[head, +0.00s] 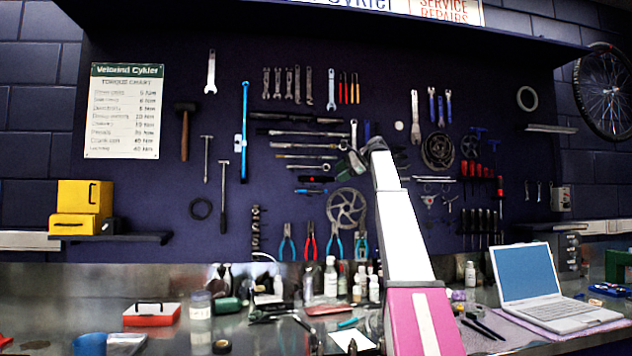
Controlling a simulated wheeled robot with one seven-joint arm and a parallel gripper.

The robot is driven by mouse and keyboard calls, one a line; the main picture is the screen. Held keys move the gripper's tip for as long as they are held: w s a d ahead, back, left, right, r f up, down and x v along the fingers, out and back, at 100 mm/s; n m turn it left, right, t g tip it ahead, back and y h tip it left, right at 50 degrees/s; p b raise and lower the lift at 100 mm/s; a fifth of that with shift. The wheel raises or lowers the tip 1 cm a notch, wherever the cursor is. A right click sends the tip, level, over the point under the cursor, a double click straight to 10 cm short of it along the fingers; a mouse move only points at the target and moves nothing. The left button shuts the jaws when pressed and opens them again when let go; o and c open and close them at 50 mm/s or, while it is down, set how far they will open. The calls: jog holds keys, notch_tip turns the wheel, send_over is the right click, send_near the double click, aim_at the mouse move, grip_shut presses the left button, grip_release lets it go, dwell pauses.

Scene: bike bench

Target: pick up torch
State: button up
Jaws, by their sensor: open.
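I cannot make out a torch for certain among the small items on the bench. A dark upright object (316,343) stands at the bench's front edge, too small to identify. My arm rises from the lower right of centre. My gripper (352,160) is small and dark at its far end, in front of the tool wall and well above the bench top. It is open, and I see nothing held in it. My arm hides part of the bench and wall behind it.
The metal bench (60,300) is crowded in the middle with bottles (331,277) and tools. A red case (152,314) and a blue cup (89,344) are at left, an open laptop (526,275) at right. Yellow bins (80,208) sit on a left shelf.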

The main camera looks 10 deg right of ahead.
aim_at(317, 179)
jog(key=x, duration=0.4)
jog(key=shift+a+f, duration=0.1)
jog(key=shift+a, duration=0.05)
jog(key=c, duration=1)
jog(key=shift+w, duration=0.1)
jog(key=shift+c, duration=0.2)
